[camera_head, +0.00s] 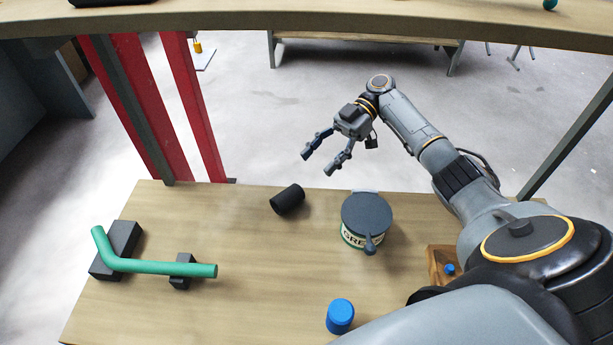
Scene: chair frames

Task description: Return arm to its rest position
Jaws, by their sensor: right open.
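My right arm comes in from the right side of the head view and reaches up over the far edge of the table. Its gripper (322,160) is open and empty, with its fingers spread and pointing down and left. It is above and behind a black cylinder (287,200) that lies tilted on the table, and appears apart from it. My left gripper does not show.
The wooden table (220,305) carries a green bent tube (160,267) on black supports, a grey-lidded can (367,218), a blue cylinder (340,315) and a wooden box (437,268) at right. A shelf (300,27) spans the top. The table's middle is clear.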

